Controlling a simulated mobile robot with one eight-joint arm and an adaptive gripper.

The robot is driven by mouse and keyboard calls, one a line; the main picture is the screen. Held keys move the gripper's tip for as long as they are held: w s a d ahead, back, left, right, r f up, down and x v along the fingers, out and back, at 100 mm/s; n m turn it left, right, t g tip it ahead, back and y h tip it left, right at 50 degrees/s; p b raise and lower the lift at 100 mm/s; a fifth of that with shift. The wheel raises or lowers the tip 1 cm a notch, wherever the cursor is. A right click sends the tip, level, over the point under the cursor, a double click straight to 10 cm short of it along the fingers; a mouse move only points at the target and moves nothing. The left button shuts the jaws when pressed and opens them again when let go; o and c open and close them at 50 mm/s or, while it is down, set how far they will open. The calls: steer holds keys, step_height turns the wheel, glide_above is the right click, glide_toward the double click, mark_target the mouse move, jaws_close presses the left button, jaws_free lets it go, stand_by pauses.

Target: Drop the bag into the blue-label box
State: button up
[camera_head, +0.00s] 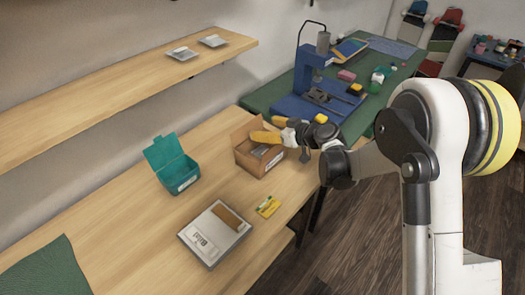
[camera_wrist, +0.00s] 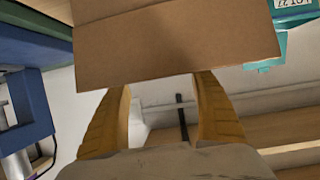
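My gripper (camera_head: 266,137), with yellow fingers, is at the open cardboard box (camera_head: 246,160) on the wooden bench. In the wrist view the fingers (camera_wrist: 165,85) are spread, with only background showing between them. The box's brown cardboard (camera_wrist: 180,50) fills the top there and seems to cover the fingertips; I cannot tell if they touch it. A grey item (camera_head: 261,151) shows inside the box. A teal open-lidded box (camera_head: 181,178) stands to its left and has a white label; it also shows in the wrist view (camera_wrist: 297,38). I see no clear blue label and cannot identify the bag.
A pale tray (camera_head: 232,250) holds a white printed item (camera_head: 203,246) and a brown piece (camera_head: 229,218). A yellow item (camera_head: 268,206) lies beside it. A blue press (camera_head: 309,78) stands on the green mat behind. A wooden shelf (camera_head: 120,93) overhangs the back left.

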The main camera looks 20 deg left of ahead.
steer(key=v, duration=1.2)
steer(key=shift+r, duration=0.15)
steer(key=s+d+r+m+h, duration=0.2)
steer(key=s+d+m+h, duration=0.2)
steer(key=s+d, duration=0.4)
steer(key=s+d+r+m+t+h, duration=0.1)
steer(key=s+d+r+m+h, duration=0.2)
steer(key=s+d, duration=0.6)
steer(key=s+d+r+m+h, duration=0.2)
steer(key=s+d+m+h, duration=0.3)
steer(key=d, duration=0.8)
steer(key=s+m, duration=0.1)
steer(key=s, duration=0.2)
steer(key=shift+s+d, duration=0.35)
steer(key=shift+d, duration=0.05)
steer(key=shift+r, duration=0.15)
steer(key=shift+c, duration=0.2)
